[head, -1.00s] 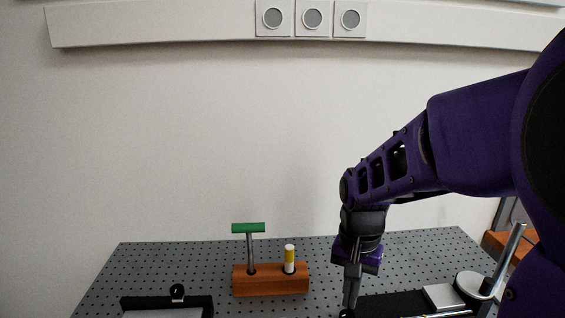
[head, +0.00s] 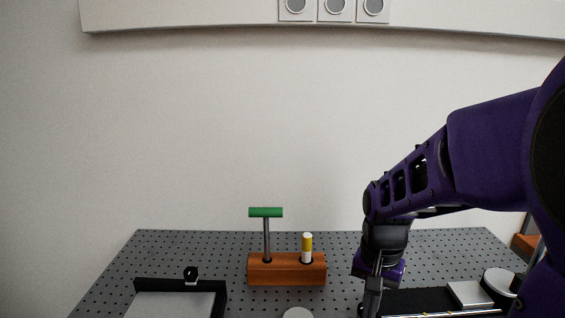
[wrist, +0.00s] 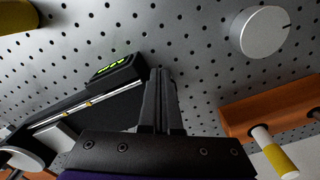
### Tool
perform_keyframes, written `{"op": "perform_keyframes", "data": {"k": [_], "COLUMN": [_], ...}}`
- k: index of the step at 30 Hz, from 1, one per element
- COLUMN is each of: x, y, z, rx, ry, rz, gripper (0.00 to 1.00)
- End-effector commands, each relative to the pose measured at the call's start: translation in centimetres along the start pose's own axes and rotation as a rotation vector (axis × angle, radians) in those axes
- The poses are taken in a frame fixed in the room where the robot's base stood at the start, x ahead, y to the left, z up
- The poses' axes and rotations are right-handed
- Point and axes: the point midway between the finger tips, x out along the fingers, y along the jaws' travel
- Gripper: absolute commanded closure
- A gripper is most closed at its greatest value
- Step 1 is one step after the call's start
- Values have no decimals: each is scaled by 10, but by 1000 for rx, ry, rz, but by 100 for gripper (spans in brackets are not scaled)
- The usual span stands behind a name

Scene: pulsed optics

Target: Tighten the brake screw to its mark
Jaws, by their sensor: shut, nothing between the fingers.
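My gripper (wrist: 162,76) is shut and empty, its two dark fingers side by side in the wrist view. It points down low over the pegboard table (head: 225,245) in the head view (head: 371,308), right of the tool block. Its tips lie beside a black box with a green lit display (wrist: 118,68) at the end of a dark rail in the wrist view. I cannot tell whether they touch it. No brake screw can be picked out for certain. A silver round knob with a dark mark line (wrist: 262,32) stands apart to the right; its top shows in the head view (head: 298,313).
A wooden block (head: 287,270) holds a green T-handle tool (head: 266,213) and a yellow-and-white rod (head: 307,248). A black-edged tray (head: 180,286) is at left. The rail with a white plate (head: 468,292) is at right. Bare pegboard lies between tray and block.

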Motion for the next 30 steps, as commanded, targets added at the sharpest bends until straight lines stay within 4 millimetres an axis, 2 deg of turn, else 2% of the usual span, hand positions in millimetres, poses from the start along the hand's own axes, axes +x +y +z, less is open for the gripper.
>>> {"op": "perform_keyframes", "data": {"k": [6,30], "x": [8,7], "y": [0,-2], "z": [0,-5], "rx": [0,0], "ry": [0,0], "rz": [0,0], "gripper": [100,100]}}
